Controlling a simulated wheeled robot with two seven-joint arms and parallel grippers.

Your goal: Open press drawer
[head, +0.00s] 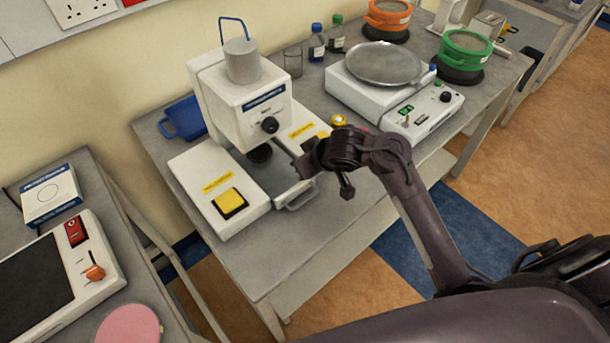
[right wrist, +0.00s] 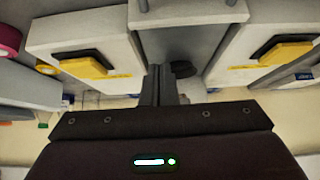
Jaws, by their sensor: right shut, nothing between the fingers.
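The white tablet press (head: 235,105) stands on the grey bench, with a black knob on its head. Its base has two side blocks, each with a yellow button; one button (head: 229,203) shows clearly at the left. The grey drawer (head: 268,175) lies between the blocks, with a metal handle (head: 299,198) at its front. In the right wrist view the drawer (right wrist: 185,40) and part of the handle (right wrist: 190,3) show at the top. My right gripper (head: 308,164) is shut and empty, over the drawer area behind the handle; contact cannot be told. My left gripper is out of view.
A white balance (head: 385,90) with a round pan stands to the right of the press, with orange and green sieves beyond. Bottles and a beaker stand behind. The bench front (head: 260,260) is clear.

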